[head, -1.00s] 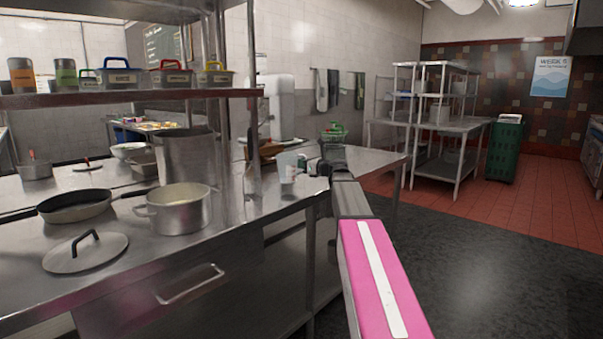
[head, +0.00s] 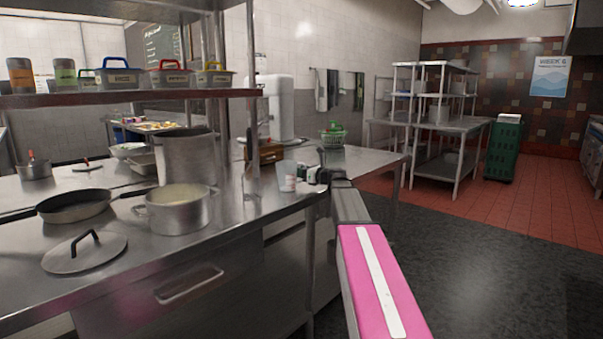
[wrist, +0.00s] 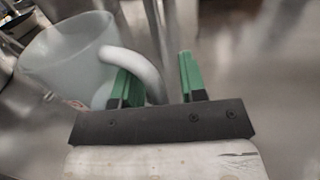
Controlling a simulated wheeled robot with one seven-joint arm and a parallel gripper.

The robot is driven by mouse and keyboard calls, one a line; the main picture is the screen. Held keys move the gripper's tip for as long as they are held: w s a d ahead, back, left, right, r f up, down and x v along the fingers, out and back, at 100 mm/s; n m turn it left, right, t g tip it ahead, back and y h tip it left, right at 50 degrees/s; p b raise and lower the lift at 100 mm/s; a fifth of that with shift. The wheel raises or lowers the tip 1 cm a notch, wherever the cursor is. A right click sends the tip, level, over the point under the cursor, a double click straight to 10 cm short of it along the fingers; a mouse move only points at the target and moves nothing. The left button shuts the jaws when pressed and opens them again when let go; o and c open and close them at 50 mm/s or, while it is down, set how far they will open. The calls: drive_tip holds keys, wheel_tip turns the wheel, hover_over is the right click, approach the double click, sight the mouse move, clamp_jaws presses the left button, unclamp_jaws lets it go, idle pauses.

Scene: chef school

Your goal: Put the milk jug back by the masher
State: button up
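The milk jug (head: 287,176) is pale and translucent, with a red mark low on its side. In the head view it is upright over the right part of the steel counter; I cannot tell if its base touches. My gripper (head: 312,176) is close on its right. In the wrist view the jug (wrist: 70,60) fills the upper left, and its curved handle (wrist: 150,72) passes between my two green fingers (wrist: 163,82). The fingers are apart, with a gap between handle and right finger. I cannot make out the masher.
Pots, a frying pan (head: 75,205) and a lid (head: 85,252) occupy the counter's left. A stand mixer (head: 277,105), a brown box (head: 268,153) and a green basket (head: 333,136) stand behind the jug. An overhead shelf (head: 120,97) and its posts border the left.

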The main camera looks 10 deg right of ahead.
drive_tip(key=shift+r, duration=0.15)
drive_tip(key=v, duration=1.2)
